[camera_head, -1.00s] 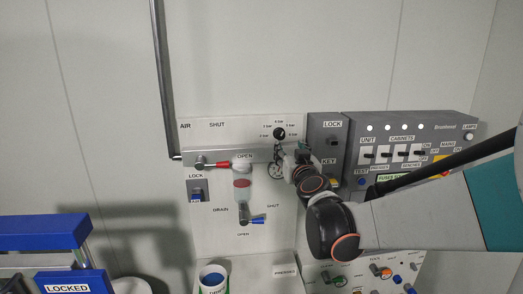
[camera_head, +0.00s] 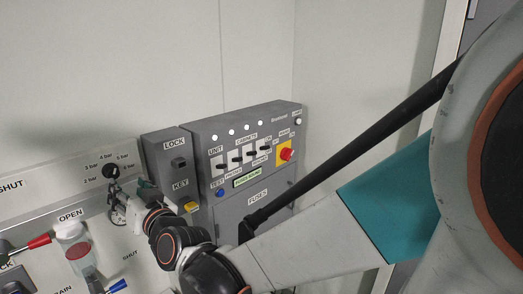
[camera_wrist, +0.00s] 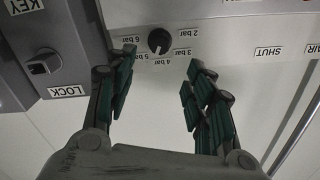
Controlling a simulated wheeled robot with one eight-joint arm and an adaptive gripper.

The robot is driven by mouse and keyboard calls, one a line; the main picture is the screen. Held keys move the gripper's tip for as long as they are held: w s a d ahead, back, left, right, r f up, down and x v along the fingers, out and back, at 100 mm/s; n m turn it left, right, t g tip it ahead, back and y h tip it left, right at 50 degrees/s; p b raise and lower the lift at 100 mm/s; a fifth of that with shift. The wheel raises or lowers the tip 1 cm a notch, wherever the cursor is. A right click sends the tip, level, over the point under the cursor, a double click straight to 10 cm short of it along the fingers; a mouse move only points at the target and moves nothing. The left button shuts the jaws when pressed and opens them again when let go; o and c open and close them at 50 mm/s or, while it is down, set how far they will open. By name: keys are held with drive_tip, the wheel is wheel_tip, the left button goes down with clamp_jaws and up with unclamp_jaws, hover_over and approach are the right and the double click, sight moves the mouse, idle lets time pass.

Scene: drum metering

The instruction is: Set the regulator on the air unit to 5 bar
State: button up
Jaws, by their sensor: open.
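The regulator knob (camera_head: 111,172) on the air unit is a small black round knob. Labels from 2 bar to 6 bar surround it. In the wrist view, which is upside down, the knob (camera_wrist: 160,41) has a pale mark that seems to point toward the 4 bar side; the exact setting is hard to read. My gripper (camera_wrist: 161,62) is open and empty, its green-padded fingers to either side and just short of the knob. The head view shows it just below the knob, where it partly covers the gauge (camera_head: 117,217).
A grey lock and key box (camera_head: 165,165) stands right beside the regulator, close to one finger. Farther right is the switch cabinet (camera_head: 248,150) with a red button (camera_head: 286,154). A red-handled lever (camera_head: 38,241) and a clear bowl (camera_head: 73,240) are at lower left.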

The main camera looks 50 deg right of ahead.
sight(113, 173)
drive_tip(key=w, duration=1.1)
drive_tip(key=shift+w+r, duration=0.1)
drive_tip(key=shift+w, duration=0.05)
drive_tip(key=shift+w+n+p, duration=0.1)
drive_tip(key=shift+n+p, duration=0.25)
drive_tip(key=shift+n, duration=0.45)
drive_tip(key=shift+s+r+n+p, duration=0.1)
drive_tip(key=shift+s+n+p, duration=0.2)
drive_tip(key=shift+n, duration=0.8)
drive_tip(key=shift+w+n+p, duration=0.15)
drive_tip(key=shift+n+p, duration=0.2)
drive_tip(key=shift+n, duration=0.75)
drive_tip(key=s, duration=1.4)
drive_tip(key=shift+w+f+m+p, duration=0.25)
drive_tip(key=shift+f+m+p, duration=0.2)
drive_tip(key=shift+m, duration=0.65)
